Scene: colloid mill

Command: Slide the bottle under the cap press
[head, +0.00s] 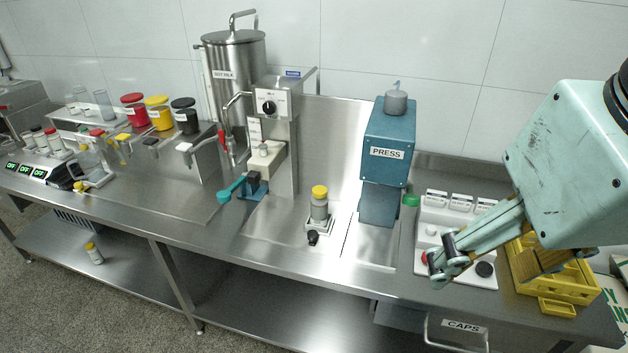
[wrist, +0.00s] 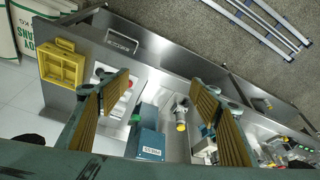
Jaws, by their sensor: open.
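The bottle (head: 319,207) is grey with a yellow cap on top. It stands upright on a small white base with a black knob in front, left of the press. My gripper (head: 482,262) is open and empty at the right, above the bench and apart from the bottle. Its spread brown pads show in the wrist view (wrist: 162,92).
A white panel with caps and buttons (head: 470,225) and a yellow tray (head: 562,285) lie right of the press. A colloid mill (head: 272,130) with a teal-handled lever stands left of the bottle. The bench front between mill and bottle is clear. A CAPS drawer (head: 458,328) is below.

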